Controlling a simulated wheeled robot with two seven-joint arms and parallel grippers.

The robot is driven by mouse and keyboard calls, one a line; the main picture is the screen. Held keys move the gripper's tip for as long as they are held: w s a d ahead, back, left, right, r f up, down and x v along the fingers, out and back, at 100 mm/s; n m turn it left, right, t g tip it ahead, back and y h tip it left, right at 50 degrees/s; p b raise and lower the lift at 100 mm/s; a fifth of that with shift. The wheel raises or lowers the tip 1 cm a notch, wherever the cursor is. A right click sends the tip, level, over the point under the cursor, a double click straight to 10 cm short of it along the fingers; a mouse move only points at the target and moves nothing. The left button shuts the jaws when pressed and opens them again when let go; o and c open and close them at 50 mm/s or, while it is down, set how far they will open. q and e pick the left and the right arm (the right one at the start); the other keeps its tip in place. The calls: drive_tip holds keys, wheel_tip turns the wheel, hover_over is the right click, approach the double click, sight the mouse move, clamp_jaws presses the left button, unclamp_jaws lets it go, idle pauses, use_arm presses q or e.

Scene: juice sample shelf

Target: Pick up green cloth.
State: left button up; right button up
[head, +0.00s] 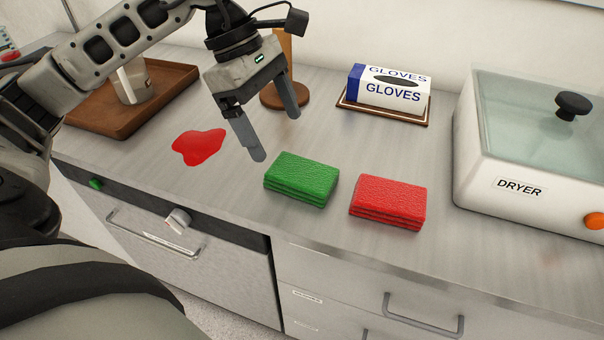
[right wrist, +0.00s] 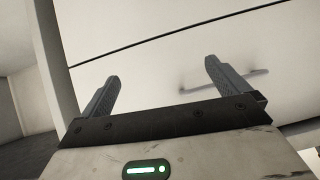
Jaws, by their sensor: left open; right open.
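The green cloth (head: 302,178) is a folded stack lying on the counter in the head view. My left gripper (head: 276,135) is open and empty, pointing down above and just behind the green cloth, its fingers apart from it. A similar red folded cloth (head: 388,202) lies to the right of the green one, with a small gap between them. My right gripper (right wrist: 165,85) is open and empty in the right wrist view, facing pale panels with a blurred handle.
A red spill (head: 198,146) lies left of the green cloth. A brown tray (head: 165,90), a gloves box (head: 390,87) and a dryer (head: 520,186) stand on the counter. A brown wooden stand (head: 271,96) is behind my left gripper. The front edge has drawers below.

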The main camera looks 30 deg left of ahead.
sight(299, 170)
use_arm(q)
drive_tip(key=x, duration=0.5)
drive_tip(key=p+x, duration=0.1)
drive_tip(key=x, duration=0.2)
drive_tip(key=shift+w+d+f, duration=0.2)
drive_tip(key=shift+d, duration=0.2)
drive_tip(key=c, duration=1.1)
